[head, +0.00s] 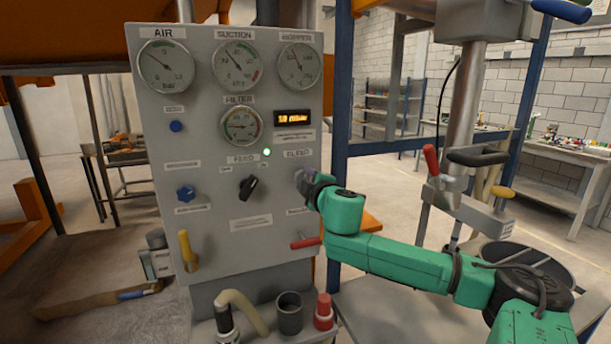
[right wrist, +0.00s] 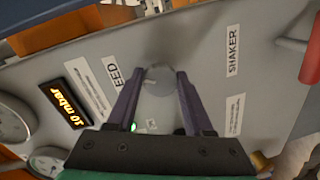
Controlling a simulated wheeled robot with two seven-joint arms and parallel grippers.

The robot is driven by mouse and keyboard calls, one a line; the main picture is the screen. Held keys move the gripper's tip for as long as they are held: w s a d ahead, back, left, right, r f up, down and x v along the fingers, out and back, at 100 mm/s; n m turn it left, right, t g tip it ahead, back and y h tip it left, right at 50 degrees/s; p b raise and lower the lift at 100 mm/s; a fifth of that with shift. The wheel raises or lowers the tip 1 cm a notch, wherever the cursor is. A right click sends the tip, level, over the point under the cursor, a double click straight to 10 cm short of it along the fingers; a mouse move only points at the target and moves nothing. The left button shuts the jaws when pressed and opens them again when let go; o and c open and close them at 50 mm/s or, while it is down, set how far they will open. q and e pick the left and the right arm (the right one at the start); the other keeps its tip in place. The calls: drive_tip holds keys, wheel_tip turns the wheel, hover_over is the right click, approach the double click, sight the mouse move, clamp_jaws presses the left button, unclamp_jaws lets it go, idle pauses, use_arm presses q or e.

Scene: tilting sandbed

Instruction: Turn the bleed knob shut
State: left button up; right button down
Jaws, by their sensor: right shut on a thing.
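The bleed knob (right wrist: 158,80) is a round grey knob on the grey control panel (head: 140,120), under the BLEED label (head: 298,153). In the right wrist view it sits between the dark fingers of my right gripper (right wrist: 160,85), which is shut on it. In the head view the green right arm reaches in from the right and the fingers (head: 304,184) meet the panel's right side, largely hiding the knob. The knob's turn position cannot be told. My left gripper is not in view.
Near the knob are the black feed switch (head: 249,187), a lit display (head: 292,117) and a red lever (head: 305,242). A blue knob (head: 186,193) and yellow lever (head: 188,251) are further left. A blue post (head: 338,120) stands just right of the panel.

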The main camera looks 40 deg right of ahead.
drive_tip(key=shift+n+h+p, duration=0.4)
drive_tip(key=shift+n+p, duration=0.75)
drive_tip(key=shift+n, duration=1.45)
drive_tip(key=shift+f, duration=0.1)
drive_tip(key=shift+c, duration=1.5)
unclamp_jaws()
drive_tip(key=shift+a, duration=0.1)
